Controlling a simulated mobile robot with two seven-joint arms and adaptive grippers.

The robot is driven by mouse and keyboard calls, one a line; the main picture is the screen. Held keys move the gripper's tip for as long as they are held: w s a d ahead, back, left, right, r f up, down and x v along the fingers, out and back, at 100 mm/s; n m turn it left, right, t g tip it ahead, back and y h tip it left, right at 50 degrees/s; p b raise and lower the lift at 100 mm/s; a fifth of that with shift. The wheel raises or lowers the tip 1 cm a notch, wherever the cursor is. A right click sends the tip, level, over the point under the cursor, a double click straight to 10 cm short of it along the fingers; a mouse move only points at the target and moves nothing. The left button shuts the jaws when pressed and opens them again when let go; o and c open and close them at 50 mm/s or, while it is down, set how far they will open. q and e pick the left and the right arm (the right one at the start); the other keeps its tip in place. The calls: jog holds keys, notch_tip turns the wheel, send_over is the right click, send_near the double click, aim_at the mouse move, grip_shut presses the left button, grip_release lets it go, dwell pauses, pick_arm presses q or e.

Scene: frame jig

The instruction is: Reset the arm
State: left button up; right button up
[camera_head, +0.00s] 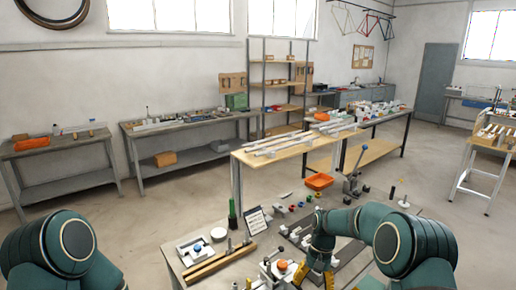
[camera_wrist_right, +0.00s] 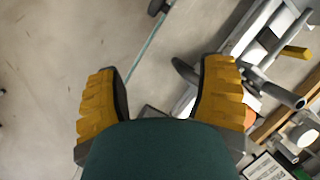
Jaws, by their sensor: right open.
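My right arm (camera_head: 400,245) reaches in from the lower right of the head view, over the front workbench. My right gripper (camera_head: 314,276) points down at the bench's near edge, with its yellow fingers spread. My left arm (camera_head: 65,245) shows only as a teal shoulder and upper link at the lower left. The left gripper is out of the picture.
The front bench holds an orange ball (camera_head: 282,265), wooden bars (camera_head: 215,265), a sign card (camera_head: 258,220), a green bottle (camera_head: 232,214), an orange tray (camera_head: 319,181) and a lever press (camera_head: 353,183). In the wrist view, metal jig parts (camera_wrist_right: 275,75) lie close beside the right finger.

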jog(key=shift+t+y, duration=0.5)
jog(key=shift+t, duration=0.3)
jog(key=s+f, duration=0.2)
jog(key=s+a+f, duration=0.1)
jog(key=s+f, duration=0.1)
jog(key=f, duration=0.1)
jog(key=s+a+f, duration=0.1)
jog(key=s+f, duration=0.2)
jog(key=s+a+f+t+y, duration=0.1)
jog(key=s+a+f+t, duration=0.1)
jog(key=s, duration=0.7)
jog(key=s+a+f+t, duration=0.1)
jog(key=s+f+t, duration=0.1)
jog(key=s, duration=0.7)
notch_tip(320, 180, down, 8)
jog(key=b, duration=0.7)
jog(key=shift+s+a+b, duration=0.3)
jog(key=shift+s+a, duration=0.05)
jog(key=shift+a, duration=0.05)
